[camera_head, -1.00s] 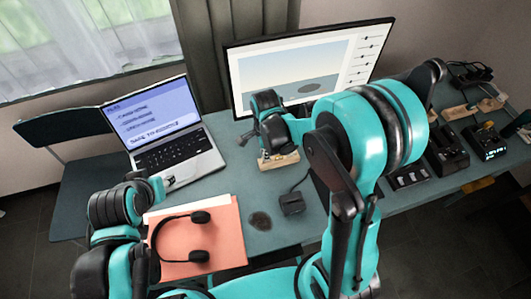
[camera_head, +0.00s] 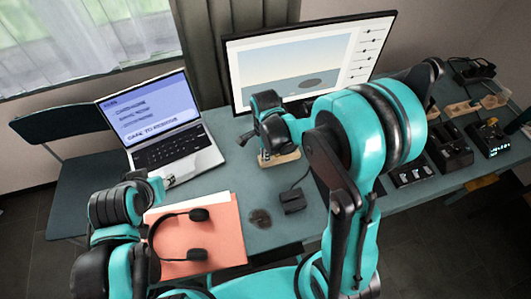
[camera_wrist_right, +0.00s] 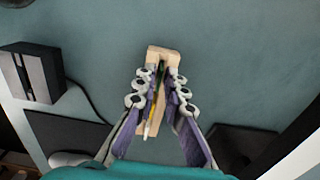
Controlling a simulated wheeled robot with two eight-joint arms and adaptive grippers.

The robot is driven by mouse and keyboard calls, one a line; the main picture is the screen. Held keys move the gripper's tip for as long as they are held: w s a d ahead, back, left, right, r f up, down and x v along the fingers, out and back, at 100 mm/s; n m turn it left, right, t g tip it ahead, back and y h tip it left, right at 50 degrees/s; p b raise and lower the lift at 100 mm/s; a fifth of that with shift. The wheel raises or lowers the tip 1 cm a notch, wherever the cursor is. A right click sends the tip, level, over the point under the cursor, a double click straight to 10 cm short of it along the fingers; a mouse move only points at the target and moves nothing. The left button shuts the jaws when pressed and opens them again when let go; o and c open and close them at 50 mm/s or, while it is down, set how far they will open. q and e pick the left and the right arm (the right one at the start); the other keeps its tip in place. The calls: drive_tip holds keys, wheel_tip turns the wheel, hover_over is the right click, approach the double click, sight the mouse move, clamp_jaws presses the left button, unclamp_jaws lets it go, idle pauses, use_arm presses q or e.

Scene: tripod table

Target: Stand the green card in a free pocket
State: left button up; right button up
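A pale wooden block (camera_wrist_right: 159,53), apparently the card holder, lies on the table below my right gripper (camera_wrist_right: 161,83). In the head view the block (camera_head: 283,158) shows under the right gripper (camera_head: 274,150). The right fingers stand apart on both sides of thin, edge-on pieces with green, yellow and white parts. A dark green strip (camera_wrist_right: 161,72) shows near the fingertips; whether it is the green card and how deep it sits I cannot tell. I see gaps beside these pieces. My left gripper (camera_head: 163,183) is near the laptop's front edge; its fingers are too small to read.
A laptop (camera_head: 165,130) and monitor (camera_head: 310,65) stand behind. A headset (camera_head: 192,235) lies on a salmon folder (camera_head: 225,235) in front. Black devices (camera_head: 450,152) fill the right side.

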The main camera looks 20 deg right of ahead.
drive_tip(key=shift+o, duration=0.7)
drive_tip(key=shift+r, duration=0.1)
wheel_tip(320, 180, up, 12)
idle(0.4)
drive_tip(key=s+d+r+n+t, duration=0.2)
drive_tip(key=s+n, duration=0.3)
drive_tip(key=n, duration=0.3)
drive_tip(key=s+d+r+n+t, duration=0.1)
drive_tip(key=s+d+n+t, duration=0.2)
drive_tip(key=n, duration=0.6)
drive_tip(key=shift+s+r+n+t, duration=0.3)
drive_tip(key=shift+s+r+t, duration=0.05)
drive_tip(key=shift+s+t, duration=0.8)
idle(0.9)
